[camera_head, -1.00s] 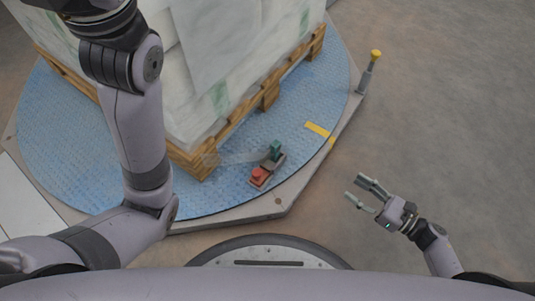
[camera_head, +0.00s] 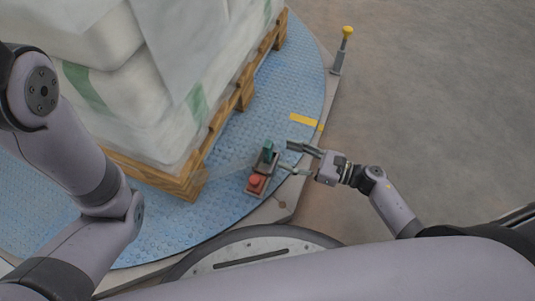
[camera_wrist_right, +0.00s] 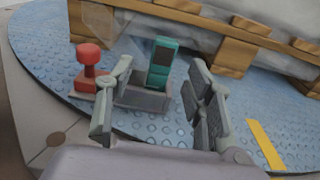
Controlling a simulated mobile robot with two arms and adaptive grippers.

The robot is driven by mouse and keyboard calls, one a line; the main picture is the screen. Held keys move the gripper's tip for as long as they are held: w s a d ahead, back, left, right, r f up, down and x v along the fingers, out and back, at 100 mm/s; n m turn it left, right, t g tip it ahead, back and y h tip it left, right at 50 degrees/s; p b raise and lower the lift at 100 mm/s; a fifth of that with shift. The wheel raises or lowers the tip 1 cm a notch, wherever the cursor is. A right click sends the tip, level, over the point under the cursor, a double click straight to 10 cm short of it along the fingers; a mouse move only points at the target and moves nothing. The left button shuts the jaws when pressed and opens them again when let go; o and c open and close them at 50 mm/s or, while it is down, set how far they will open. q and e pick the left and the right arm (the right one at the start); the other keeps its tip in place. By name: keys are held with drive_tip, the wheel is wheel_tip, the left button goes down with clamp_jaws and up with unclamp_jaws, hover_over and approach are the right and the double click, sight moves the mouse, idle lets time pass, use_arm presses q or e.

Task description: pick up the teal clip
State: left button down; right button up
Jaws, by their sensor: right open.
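The teal clip (camera_head: 267,151) stands upright in a small grey holder (camera_head: 259,170) on the blue turntable plate. It also shows in the right wrist view (camera_wrist_right: 160,62), where it rises between my two fingers and beyond them. A red knob (camera_head: 256,183) sits on the same holder, at its near end. My right gripper (camera_head: 289,158) is open and empty, to the right of the clip, with its fingers pointing at it. In the right wrist view the gripper (camera_wrist_right: 160,105) has a wide gap between its fingers. My left arm shows at the left, but its gripper is out of view.
A wooden pallet (camera_head: 188,180) stacked with white sacks (camera_head: 130,85) stands on the turntable (camera_head: 165,222), just left of the holder. A yellow-topped post (camera_head: 342,50) stands at the plate's far right edge. A yellow strip (camera_head: 304,120) marks the plate. The floor at right is clear.

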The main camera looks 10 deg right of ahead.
sight(272, 149)
drive_tip(key=shift+x, duration=0.9)
drive_tip(key=b+x, duration=0.1)
drive_tip(key=x, duration=0.1)
drive_tip(key=b+x, duration=0.2)
drive_tip(key=x, duration=0.1)
drive_tip(key=shift+w+d+f, duration=0.1)
drive_tip(key=shift+d+f, duration=0.05)
drive_tip(key=shift+f, duration=0.1)
drive_tip(key=shift+w+r, duration=0.1)
drive_tip(key=shift+w, duration=0.1)
drive_tip(key=shift+c, duration=0.2)
clamp_jaws()
drive_tip(key=shift+r, duration=0.1)
